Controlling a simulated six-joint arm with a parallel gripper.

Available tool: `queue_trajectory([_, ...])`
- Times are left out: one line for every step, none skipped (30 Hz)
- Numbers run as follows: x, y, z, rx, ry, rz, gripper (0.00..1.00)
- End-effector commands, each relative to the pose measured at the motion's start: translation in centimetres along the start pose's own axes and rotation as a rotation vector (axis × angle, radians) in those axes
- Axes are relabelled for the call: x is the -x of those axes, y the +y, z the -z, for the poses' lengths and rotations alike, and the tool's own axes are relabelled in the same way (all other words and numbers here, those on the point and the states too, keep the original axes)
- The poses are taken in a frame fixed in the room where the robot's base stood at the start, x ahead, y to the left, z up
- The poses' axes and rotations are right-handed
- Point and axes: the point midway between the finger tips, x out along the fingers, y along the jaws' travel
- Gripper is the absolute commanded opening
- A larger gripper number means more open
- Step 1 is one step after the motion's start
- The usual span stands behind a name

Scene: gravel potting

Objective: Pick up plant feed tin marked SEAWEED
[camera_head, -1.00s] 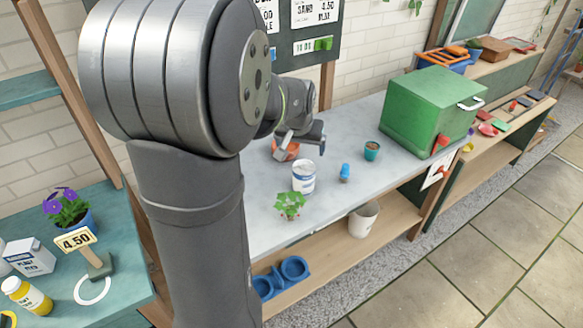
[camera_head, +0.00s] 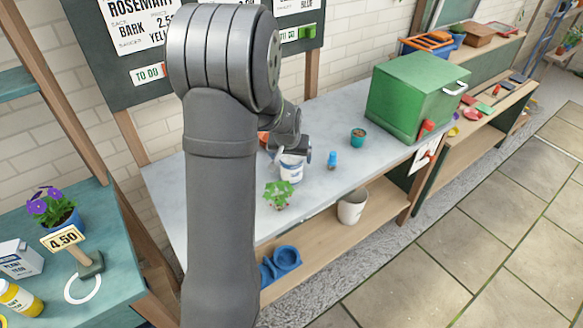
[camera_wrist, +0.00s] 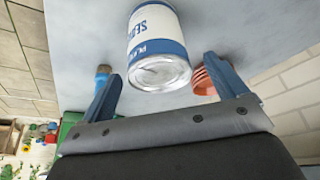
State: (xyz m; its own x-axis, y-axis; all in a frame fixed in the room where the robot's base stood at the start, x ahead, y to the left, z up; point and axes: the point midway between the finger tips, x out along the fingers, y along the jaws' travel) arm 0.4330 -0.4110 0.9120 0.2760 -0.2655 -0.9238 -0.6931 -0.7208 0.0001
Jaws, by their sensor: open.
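The plant feed tin (camera_head: 289,173) is white with a blue band and stands on the grey bench. In the wrist view the tin (camera_wrist: 157,42) shows part of its label, beginning "SEA", and its silvery end. My gripper (camera_head: 290,155) is at the tin's upper part in the head view and hides some of it. In the wrist view my gripper (camera_wrist: 161,68) is open, with one finger on each side of the tin and a gap to each. Nothing is held.
A small blue object (camera_head: 332,159) and a terracotta pot (camera_wrist: 203,82) stand close to the tin. A leafy plant (camera_head: 277,193) is in front of it. A teal pot (camera_head: 357,137) and a green box (camera_head: 410,100) stand to the right.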

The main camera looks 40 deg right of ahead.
Motion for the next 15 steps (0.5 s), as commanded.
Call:
queue_trajectory([-0.8, 0.1, -0.1, 0.0, -0.003, 0.0, 0.9])
queue_trajectory([-1.2, 0.1, 0.0, 0.0, -0.003, 0.0, 0.9])
queue_trajectory([-1.7, 0.1, 0.0, 0.0, -0.002, 0.0, 0.9])
queue_trajectory([-2.2, 0.2, 0.0, 0.0, -0.003, 0.0, 0.9])
queue_trajectory([-2.6, 0.2, 0.0, 0.0, -0.003, 0.0, 0.9])
queue_trajectory([-3.0, 0.2, 0.1, 0.0, -0.002, 0.0, 0.9])
queue_trajectory([-3.4, 0.2, 0.1, 0.0, -0.002, 0.0, 0.9])
queue_trajectory([-3.7, 0.2, 0.1, 0.0, -0.001, 0.0, 0.9])
queue_trajectory([-4.0, 0.2, 0.1, 0.0, -0.001, -0.001, 0.9])
queue_trajectory([-4.1, 0.2, 0.1, 0.0, 0.0, -0.001, 0.9])
queue_trajectory([-4.2, 0.2, 0.1, 0.0, 0.0, -0.001, 0.9])
queue_trajectory([-4.4, 0.2, 0.1, 0.0, 0.001, -0.001, 0.9])
queue_trajectory([-4.4, 0.2, 0.1, 0.0, 0.001, -0.001, 0.9])
queue_trajectory([-4.4, 0.2, 0.1, 0.0, 0.001, -0.001, 0.9])
queue_trajectory([-4.4, 0.2, 0.1, 0.0, 0.001, -0.001, 0.9])
